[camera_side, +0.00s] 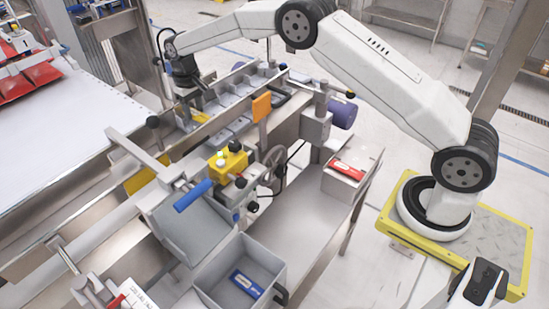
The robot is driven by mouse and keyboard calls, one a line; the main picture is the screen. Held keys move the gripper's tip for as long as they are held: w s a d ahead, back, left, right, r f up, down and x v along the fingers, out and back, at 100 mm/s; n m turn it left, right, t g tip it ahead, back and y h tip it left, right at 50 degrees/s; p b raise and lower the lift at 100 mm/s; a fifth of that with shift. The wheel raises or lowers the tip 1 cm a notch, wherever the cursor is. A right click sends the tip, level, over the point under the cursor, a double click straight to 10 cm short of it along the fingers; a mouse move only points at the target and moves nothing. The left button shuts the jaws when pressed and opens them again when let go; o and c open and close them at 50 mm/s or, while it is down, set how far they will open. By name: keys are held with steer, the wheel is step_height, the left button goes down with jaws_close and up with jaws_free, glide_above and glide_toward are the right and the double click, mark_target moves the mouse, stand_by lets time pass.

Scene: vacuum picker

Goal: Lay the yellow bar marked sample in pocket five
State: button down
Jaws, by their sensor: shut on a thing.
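My gripper (197,103) is at the far left end of my arm, just above the pockets, shut on the yellow bar. The fingers are small and partly hidden, and I cannot tell whether the bar touches a pocket floor. Pocket numbers cannot be read, so I cannot tell which pocket is below.
A grey bin (212,291) in front holds a blue bar (246,283). A red bar (350,169) lies in a box on the right. An orange plate (261,107) stands upright beside the pockets. A yellow control box (228,160) and metal rails stand nearby.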

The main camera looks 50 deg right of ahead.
mark_target(195, 112)
steer(key=shift+c, duration=1.3)
jaws_free()
step_height(195, 112, up, 13)
steer(key=shift+r, duration=0.1)
